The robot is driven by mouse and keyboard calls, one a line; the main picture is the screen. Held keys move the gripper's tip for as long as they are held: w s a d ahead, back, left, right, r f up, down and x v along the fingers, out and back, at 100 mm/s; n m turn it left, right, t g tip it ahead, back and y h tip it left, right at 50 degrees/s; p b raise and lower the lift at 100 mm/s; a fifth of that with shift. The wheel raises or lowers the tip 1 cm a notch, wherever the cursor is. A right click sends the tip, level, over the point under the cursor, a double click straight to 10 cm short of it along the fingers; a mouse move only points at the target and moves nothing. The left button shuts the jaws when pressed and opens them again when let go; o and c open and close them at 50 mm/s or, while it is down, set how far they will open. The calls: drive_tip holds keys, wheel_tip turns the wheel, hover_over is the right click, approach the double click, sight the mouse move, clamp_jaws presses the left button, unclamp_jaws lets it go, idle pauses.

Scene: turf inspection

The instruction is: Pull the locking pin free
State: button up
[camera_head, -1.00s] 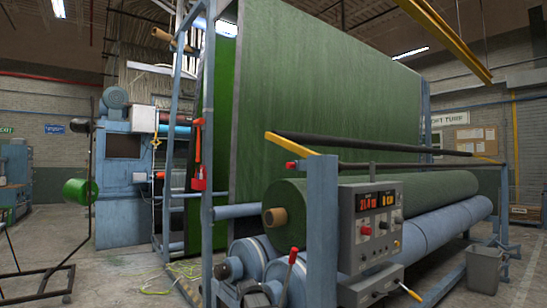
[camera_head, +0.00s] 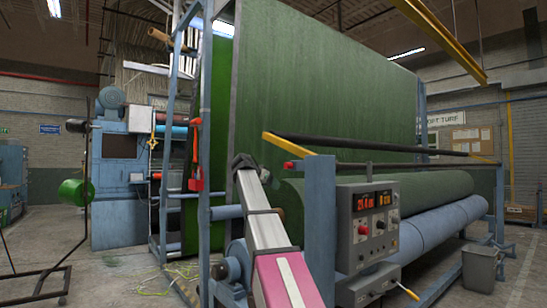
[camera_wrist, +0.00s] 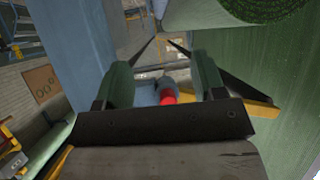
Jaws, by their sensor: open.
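A red-ended pin (camera_head: 290,165) sticks out at the top of a blue post (camera_head: 320,225), just under a yellow bar, in the head view. In the wrist view a red knob (camera_wrist: 168,93) with a grey part beyond it shows between the fingers; it looks like this pin. My gripper (camera_wrist: 164,68) is open, with one green-grey finger on each side of the knob and apart from it. I cannot tell how deep the knob lies between the fingers.
A control box (camera_head: 367,228) with red displays hangs right of the post. A green turf roll (camera_head: 430,188) and a blue roller (camera_head: 440,235) lie behind it. The yellow bar (camera_head: 290,144) slants above the pin. A grey bin (camera_head: 481,268) stands at right; open floor lies at left.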

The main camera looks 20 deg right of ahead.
sight(294, 167)
wheel_tip(294, 167, up, 12)
drive_tip(key=s+d+m+h, duration=0.2)
drive_tip(key=m, duration=0.1)
drive_tip(key=x, duration=1)
drive_tip(key=shift+w+a+f, duration=0.1)
drive_tip(key=shift+w+a, duration=0.05)
drive_tip(key=shift+w, duration=0.05)
